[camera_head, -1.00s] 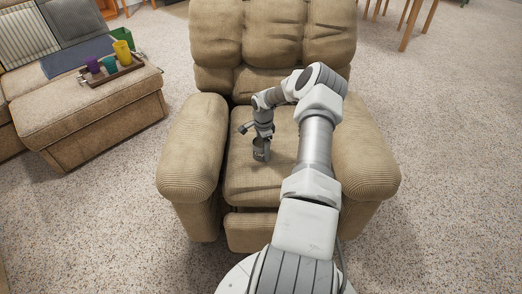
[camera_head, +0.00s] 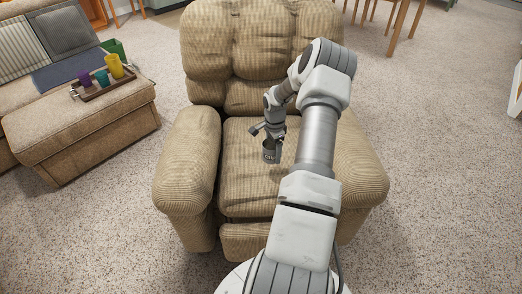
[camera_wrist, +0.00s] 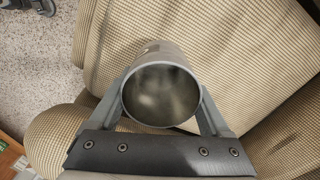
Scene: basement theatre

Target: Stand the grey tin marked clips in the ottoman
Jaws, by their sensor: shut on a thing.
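The grey tin (camera_head: 270,155) is in my gripper (camera_head: 271,141), upright above the armchair seat, with faint dark lettering on its side too small to read. A shadow lies on the seat below it. In the wrist view my gripper (camera_wrist: 161,104) has one finger on each side of the tin (camera_wrist: 160,88), whose round open mouth faces the camera. The inside looks empty. A tan upholstered block (camera_head: 88,133) stands at the left in the head view; I cannot tell whether it is the ottoman or part of the sofa. I see no open compartment in it.
The tan armchair (camera_head: 182,190) is directly in front, with raised arms and back around the tin. A brown tray (camera_head: 92,97) with coloured cups lies on the block, beside a green box (camera_head: 113,47). Carpet (camera_head: 440,150) is clear to the right.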

